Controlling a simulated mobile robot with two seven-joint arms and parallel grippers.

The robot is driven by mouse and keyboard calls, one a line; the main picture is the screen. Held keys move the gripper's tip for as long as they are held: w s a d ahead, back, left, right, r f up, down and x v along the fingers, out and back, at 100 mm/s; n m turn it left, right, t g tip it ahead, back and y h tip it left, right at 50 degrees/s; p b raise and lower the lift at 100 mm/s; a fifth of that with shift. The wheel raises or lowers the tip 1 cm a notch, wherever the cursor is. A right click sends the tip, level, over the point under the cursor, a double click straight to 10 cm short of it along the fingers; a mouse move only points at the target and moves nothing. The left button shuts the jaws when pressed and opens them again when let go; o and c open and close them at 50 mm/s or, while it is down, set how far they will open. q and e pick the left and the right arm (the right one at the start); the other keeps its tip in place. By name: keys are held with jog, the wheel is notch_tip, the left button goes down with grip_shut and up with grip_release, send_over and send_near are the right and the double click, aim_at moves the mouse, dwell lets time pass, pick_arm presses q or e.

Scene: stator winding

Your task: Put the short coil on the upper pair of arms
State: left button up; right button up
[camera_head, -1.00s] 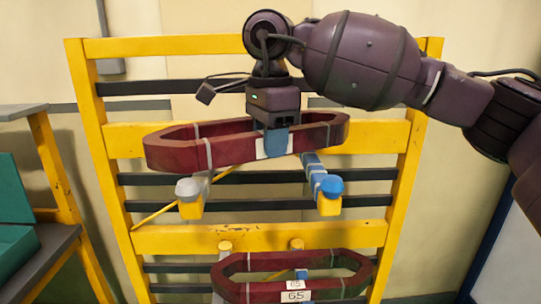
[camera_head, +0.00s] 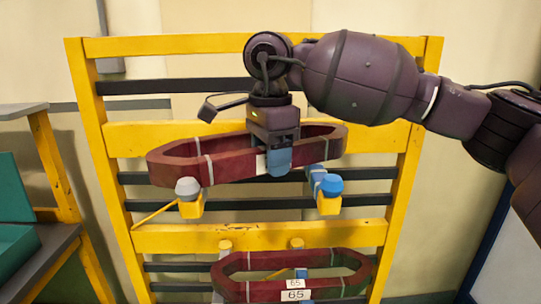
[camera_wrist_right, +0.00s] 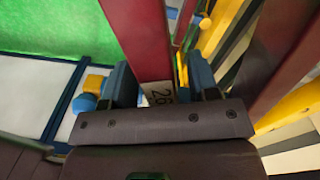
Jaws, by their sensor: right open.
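The short coil (camera_head: 225,170), a dark red elongated ring, lies across the upper pair of arms, slightly tilted in the head view. The left upper arm ends in a grey cap (camera_head: 188,187) and the right one in a blue cap (camera_head: 329,186); both tips stick out in front of the coil. My right gripper (camera_head: 278,160) is open, its blue fingers on either side of the coil's front bar. The right wrist view shows the bar (camera_wrist_right: 145,40) with a label between the fingers (camera_wrist_right: 161,82). My left gripper is not in view.
A yellow rack frame (camera_head: 413,150) with dark crossbars stands behind. Another red coil (camera_head: 345,261), labelled 65, hangs on the lower arms. A grey shelf with a teal bin (camera_head: 15,200) stands at the left.

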jog(key=shift+r, duration=0.1)
notch_tip(320, 180, up, 10)
jog(key=shift+r, duration=1)
